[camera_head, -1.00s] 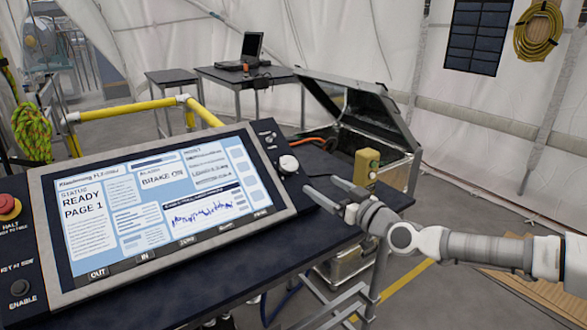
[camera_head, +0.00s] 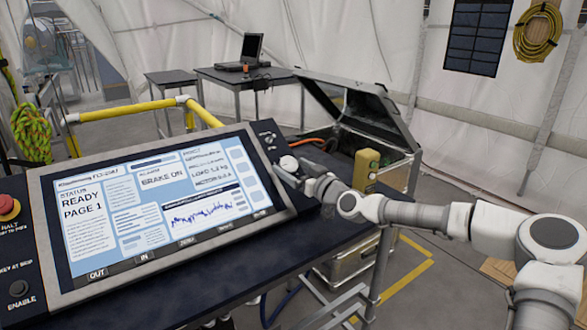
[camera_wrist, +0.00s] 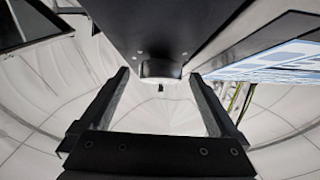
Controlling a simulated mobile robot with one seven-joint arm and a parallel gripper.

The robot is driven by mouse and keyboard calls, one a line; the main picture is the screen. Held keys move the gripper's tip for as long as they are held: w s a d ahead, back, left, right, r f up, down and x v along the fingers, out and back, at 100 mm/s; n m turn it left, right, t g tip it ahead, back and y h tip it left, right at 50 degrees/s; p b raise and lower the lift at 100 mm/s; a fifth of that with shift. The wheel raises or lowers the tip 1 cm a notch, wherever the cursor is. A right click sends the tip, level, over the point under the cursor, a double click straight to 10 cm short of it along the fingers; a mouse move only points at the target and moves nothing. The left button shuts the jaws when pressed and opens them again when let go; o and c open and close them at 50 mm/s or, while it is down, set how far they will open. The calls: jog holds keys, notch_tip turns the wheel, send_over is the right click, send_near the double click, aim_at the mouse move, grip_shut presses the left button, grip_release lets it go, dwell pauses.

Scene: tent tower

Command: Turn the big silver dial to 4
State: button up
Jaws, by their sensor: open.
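The big silver dial (camera_head: 289,163) sits on the black strip right of the console screen (camera_head: 160,200). Its markings are too small to read. My gripper (camera_head: 287,171) is at the dial, with its fingers reaching in from the right and partly covering the dial's lower side. In the wrist view my gripper (camera_wrist: 160,76) is open, with its two dark fingers apart. A shaded rounded knob (camera_wrist: 160,69), likely the dial, shows between the fingertips under the dark panel. I cannot tell whether the fingers touch it. The screen reads READY, PAGE 1 and BRAKE ON.
A red halt button (camera_head: 8,207) and an enable knob (camera_head: 18,288) are at the console's left. A yellow-green box (camera_head: 366,167) stands right of my gripper, before an open metal case (camera_head: 400,163). A laptop (camera_head: 250,50) is on a back table. Yellow rails (camera_head: 125,110) stand behind.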

jog(key=c, duration=1.4)
jog(key=shift+o, duration=0.2)
jog(key=shift+a, duration=0.1)
